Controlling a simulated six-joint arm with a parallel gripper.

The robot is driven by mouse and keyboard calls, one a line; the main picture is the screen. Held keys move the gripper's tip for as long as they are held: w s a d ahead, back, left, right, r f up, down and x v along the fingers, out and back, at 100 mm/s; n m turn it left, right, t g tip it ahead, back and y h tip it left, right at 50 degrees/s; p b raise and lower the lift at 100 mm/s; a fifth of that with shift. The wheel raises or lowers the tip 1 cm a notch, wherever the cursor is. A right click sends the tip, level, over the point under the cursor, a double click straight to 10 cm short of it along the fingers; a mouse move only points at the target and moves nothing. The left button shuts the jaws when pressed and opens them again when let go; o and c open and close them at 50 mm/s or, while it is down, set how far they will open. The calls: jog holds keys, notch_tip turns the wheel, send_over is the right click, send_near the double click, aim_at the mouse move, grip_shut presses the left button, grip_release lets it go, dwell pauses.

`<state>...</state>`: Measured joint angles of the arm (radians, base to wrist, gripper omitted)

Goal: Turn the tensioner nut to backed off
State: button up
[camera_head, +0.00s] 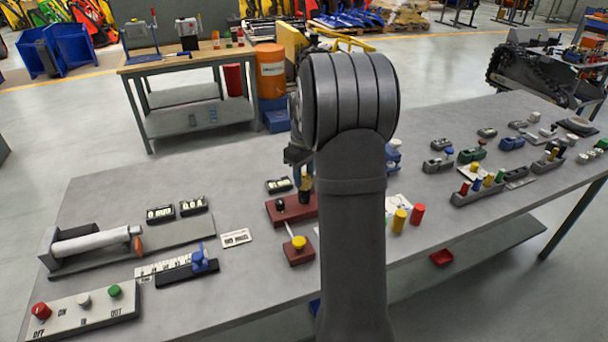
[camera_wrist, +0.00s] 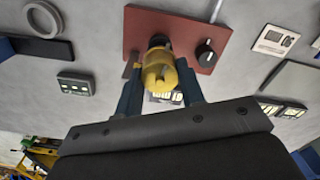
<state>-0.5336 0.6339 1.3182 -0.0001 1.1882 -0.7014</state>
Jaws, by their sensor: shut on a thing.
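The yellow tensioner nut (camera_wrist: 158,72) stands on a dark red block (camera_wrist: 180,24) in the wrist view. The two blue fingers of my gripper (camera_wrist: 160,84) are on either side of it, shut on it. In the head view my gripper (camera_head: 304,186) points down over the same dark red block (camera_head: 289,211), partly hidden by my arm. A black knob with a white mark (camera_wrist: 206,52) sits on the block beside the nut. The nut's turn position cannot be read.
A small display (camera_head: 279,186) lies close behind the block. A lever with a yellow knob (camera_head: 298,243) stands in front. Two readouts (camera_head: 160,212) and a roller fixture (camera_head: 92,244) are at left. Yellow and red cylinders (camera_head: 400,220) stand at right.

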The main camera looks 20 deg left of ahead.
jog(key=shift+s+f+n, duration=0.1)
jog(key=shift+f+n, duration=0.1)
jog(key=shift+n, duration=0.2)
jog(key=o, duration=1)
jog(key=shift+r, duration=0.15)
jog(key=shift+w+r, duration=0.1)
jog(key=shift+w, duration=0.1)
